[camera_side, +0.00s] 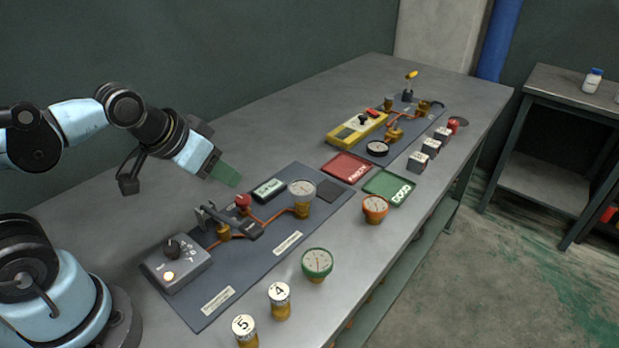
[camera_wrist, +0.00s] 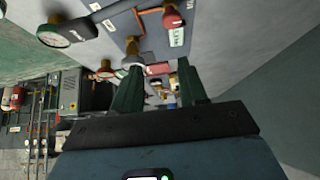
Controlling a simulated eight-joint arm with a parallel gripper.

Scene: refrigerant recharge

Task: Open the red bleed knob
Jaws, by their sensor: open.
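A red knob (camera_side: 243,200) stands on the orange pipe run of the near dark panel (camera_side: 200,313), beside a black lever bar (camera_side: 232,222). My gripper (camera_side: 227,174) is open and empty, in the air above and slightly left of this knob, apart from it. Its green fingers show spread in the wrist view (camera_wrist: 160,72). A second red part (camera_side: 372,113) sits on the yellow box (camera_side: 352,132) of the far panel. The frames do not clearly show which red part is the bleed knob. In the wrist view, red things between the fingers are too small to name surely.
A grey box (camera_side: 190,268) with a black dial stands at the near panel's left. A gauge (camera_side: 302,188) rises at its far end. A red tray (camera_side: 346,167) and green tray (camera_side: 388,187) lie between the panels. Loose gauges and numbered cylinders line the front edge.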

